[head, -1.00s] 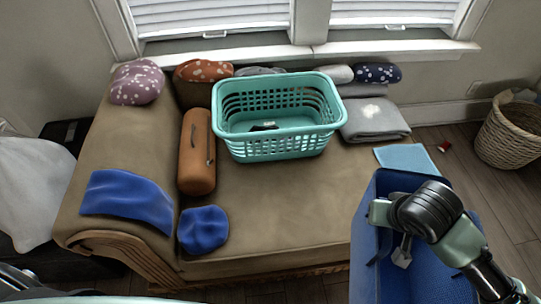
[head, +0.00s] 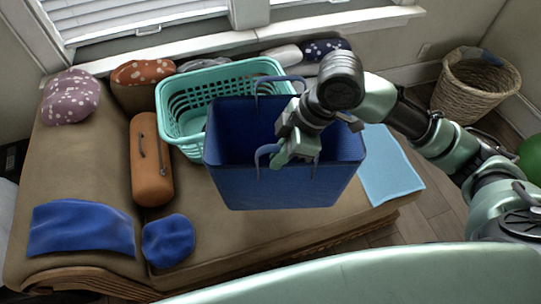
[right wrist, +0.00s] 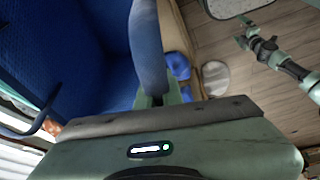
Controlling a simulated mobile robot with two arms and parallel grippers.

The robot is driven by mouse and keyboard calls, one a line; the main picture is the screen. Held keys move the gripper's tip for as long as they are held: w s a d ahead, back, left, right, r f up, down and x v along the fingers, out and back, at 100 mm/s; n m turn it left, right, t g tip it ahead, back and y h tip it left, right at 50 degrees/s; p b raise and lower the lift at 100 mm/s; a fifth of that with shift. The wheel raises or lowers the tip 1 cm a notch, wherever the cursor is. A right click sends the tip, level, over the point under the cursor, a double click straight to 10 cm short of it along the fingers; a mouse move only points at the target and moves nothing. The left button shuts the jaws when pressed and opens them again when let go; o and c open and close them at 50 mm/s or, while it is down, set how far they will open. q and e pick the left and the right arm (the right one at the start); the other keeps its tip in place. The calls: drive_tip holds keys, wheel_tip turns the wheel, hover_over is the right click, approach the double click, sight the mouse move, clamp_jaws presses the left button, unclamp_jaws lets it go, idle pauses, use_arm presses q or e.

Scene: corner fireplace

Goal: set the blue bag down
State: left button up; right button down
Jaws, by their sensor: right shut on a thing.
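The blue bag (head: 285,185) is upright and open at the top, in the middle of the head view, in front of the teal basket. My right gripper (head: 290,152) is shut on the bag's near handle. The bag is over the brown couch's seat (head: 235,245); I cannot tell whether its base touches it. In the right wrist view the bag's blue inside (right wrist: 70,50) fills the left, and the handle (right wrist: 148,50) runs up from the jaws. My left gripper (right wrist: 245,37) shows small at the upper right there, its fingers apart and empty.
The teal basket (head: 180,140) is partly hidden behind the bag. An orange bolster (head: 150,165), blue cloth (head: 80,230) and small blue cushion (head: 168,241) lie to the left. A light blue cloth (head: 390,170) lies right of the bag. The seat's front is bare.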

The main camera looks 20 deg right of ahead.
sight(296, 168)
wheel_tip(296, 168, down, 17)
drive_tip(key=n+g+b, duration=0.1)
drive_tip(key=n, duration=0.2)
drive_tip(key=shift+s+a+f, duration=0.15)
drive_tip(key=shift+s+a, duration=0.2)
drive_tip(key=shift+a, duration=0.1)
drive_tip(key=c, duration=1.6)
unclamp_jaws()
drive_tip(key=shift+f, duration=0.1)
drive_tip(key=shift+o, duration=0.2)
drive_tip(key=v, duration=1.2)
